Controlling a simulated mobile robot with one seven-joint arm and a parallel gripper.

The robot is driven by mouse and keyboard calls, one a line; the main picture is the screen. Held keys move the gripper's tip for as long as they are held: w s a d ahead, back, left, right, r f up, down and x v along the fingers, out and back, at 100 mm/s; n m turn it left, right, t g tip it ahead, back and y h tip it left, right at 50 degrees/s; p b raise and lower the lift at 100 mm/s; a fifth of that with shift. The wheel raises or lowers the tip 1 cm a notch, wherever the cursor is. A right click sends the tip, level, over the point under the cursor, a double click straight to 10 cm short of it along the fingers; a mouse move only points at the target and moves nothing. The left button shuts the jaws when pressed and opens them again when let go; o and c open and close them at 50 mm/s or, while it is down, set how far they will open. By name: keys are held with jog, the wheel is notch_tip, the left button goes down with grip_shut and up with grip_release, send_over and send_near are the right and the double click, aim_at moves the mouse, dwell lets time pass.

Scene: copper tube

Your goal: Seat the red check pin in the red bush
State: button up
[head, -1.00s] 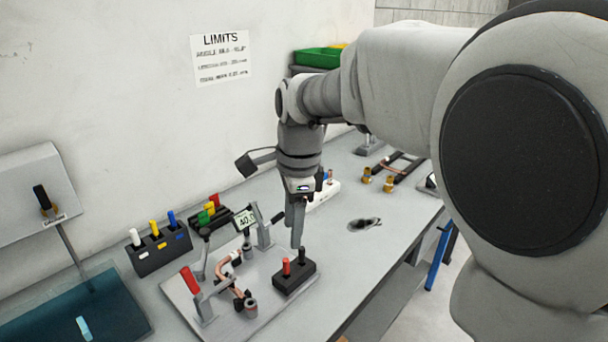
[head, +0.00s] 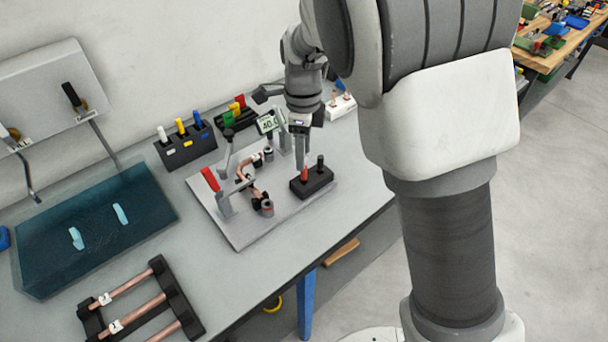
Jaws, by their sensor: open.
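The red check pin (head: 304,174) stands upright in a black block (head: 322,184) on the fixture plate, with a dark pin (head: 320,163) beside it. My gripper (head: 302,166) points down with its fingers open, right at the top of the red pin. I cannot tell whether the fingers are around the pin or just behind it. Another grey bush (head: 268,154) stands further back. The bushes' colours are hard to make out.
A bent copper tube (head: 245,181) and a red-handled clamp (head: 211,180) occupy the plate's left side. A small display (head: 267,123) stands behind. Bench right of the block is clear.

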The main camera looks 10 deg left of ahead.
aim_at(304, 178)
jog(key=shift+w+f, duration=0.2)
jog(key=shift+f, duration=1.6)
jog(key=shift+w+f, duration=0.2)
jog(key=shift+f, duration=1.55)
jog(key=shift+c, duration=0.3)
grip_shut()
